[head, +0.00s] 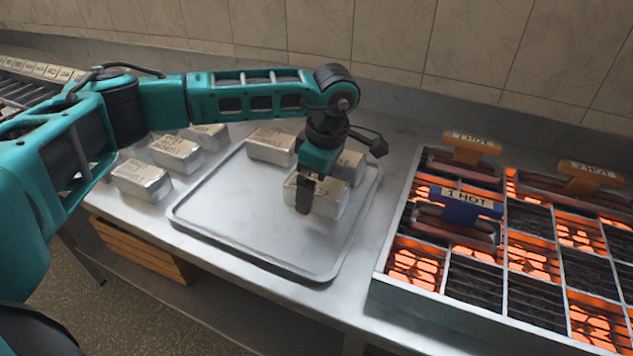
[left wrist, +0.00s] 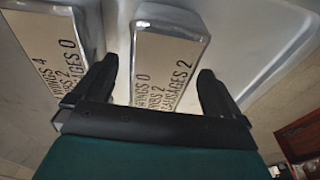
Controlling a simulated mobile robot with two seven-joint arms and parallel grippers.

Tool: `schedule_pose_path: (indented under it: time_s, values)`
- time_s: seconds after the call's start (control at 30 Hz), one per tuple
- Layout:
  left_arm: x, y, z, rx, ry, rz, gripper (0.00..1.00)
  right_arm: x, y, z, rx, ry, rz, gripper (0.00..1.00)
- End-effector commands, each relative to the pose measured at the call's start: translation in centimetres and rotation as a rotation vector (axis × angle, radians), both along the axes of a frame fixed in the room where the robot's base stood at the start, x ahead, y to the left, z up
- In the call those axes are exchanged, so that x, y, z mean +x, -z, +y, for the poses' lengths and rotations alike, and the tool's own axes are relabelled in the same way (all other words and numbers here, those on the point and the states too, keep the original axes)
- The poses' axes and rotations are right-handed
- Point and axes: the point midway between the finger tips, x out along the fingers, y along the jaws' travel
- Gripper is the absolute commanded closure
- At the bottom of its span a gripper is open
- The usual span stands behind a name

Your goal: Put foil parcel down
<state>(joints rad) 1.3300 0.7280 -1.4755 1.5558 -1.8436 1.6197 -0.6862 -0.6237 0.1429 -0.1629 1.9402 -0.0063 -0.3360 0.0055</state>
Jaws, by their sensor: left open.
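A silver foil parcel (head: 328,200) with a pale label rests on the metal tray (head: 240,225), under my left gripper (head: 311,188). In the left wrist view this parcel (left wrist: 168,45) lies between the two spread fingers (left wrist: 156,70), and its label reads wings 0, ribs 2, sausages 2. The fingers are open, one on each side of the parcel; whether they touch it I cannot tell. A second parcel (head: 271,147) sits at the tray's back left, and a third (head: 349,166) is partly hidden behind the gripper. My right gripper is out of view.
Several more foil parcels (head: 142,181) stand on the steel counter left of the tray. To the right is a grill (head: 470,285) with glowing cells and tagged racks (head: 466,205). A wooden crate (head: 140,250) sits below the counter. The tray's front is clear.

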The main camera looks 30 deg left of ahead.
Motion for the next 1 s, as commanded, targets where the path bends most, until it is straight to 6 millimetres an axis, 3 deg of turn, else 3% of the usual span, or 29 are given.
schedule_pose_path:
  time_s: [0.53, 0.73, 1.0]
  values:
    - [0.2, -10.2, -1.6, -0.001, 0.001, -0.004, 0.01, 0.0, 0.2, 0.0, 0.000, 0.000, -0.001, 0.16]
    - [0.1, -11.8, -1.8, -0.001, 0.001, -0.001, 0.01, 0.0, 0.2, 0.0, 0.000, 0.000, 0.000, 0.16]
    - [0.1, -11.9, -1.8, -0.001, 0.001, -0.001, 0.01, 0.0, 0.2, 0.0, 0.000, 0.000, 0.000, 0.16]
